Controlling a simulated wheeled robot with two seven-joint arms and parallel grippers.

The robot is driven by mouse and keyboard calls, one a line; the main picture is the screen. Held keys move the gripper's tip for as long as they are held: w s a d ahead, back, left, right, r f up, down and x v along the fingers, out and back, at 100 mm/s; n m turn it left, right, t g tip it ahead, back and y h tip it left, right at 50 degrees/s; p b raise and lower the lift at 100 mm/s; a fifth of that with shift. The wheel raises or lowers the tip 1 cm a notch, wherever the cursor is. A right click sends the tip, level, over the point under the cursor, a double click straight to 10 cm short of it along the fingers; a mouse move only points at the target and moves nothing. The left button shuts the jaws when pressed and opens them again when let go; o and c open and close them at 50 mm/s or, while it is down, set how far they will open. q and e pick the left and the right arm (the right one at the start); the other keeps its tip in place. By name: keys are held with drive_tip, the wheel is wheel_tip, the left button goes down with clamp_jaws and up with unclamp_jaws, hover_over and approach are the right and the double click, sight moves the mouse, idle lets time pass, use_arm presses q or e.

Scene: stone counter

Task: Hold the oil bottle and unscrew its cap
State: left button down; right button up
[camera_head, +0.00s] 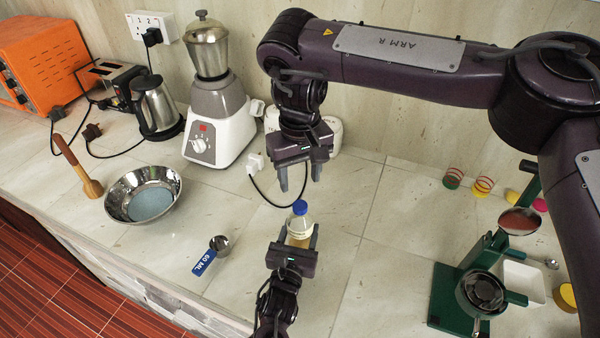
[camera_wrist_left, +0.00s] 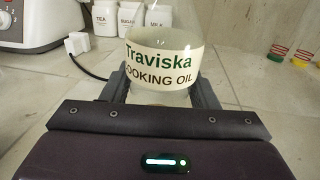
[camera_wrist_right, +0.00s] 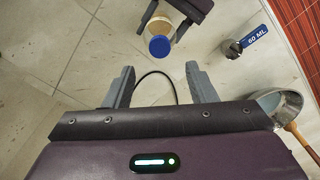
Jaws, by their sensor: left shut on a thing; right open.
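The oil bottle (camera_head: 300,229) has a blue cap (camera_head: 300,207) and stands upright on the counter. My left gripper (camera_head: 302,240) is shut on its body. In the left wrist view the bottle's label (camera_wrist_left: 165,62) reads "Traviska cooking oil" between the fingers; the cap is out of that frame. My right gripper (camera_head: 294,178) is open and empty, pointing down above and behind the cap. In the right wrist view the blue cap (camera_wrist_right: 159,46) lies beyond the open fingers (camera_wrist_right: 160,85), not between them.
A blue-handled measuring scoop (camera_head: 212,254) and a steel bowl (camera_head: 143,194) lie to the left. A mixer grinder (camera_head: 214,112) stands behind, its cord near my right gripper. A green stand (camera_head: 462,290) is at the right. The counter between bottle and stand is clear.

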sight(300, 205)
drive_tip(key=shift+f, duration=4)
drive_tip(key=shift+c, duration=0.3)
drive_tip(key=c, duration=1)
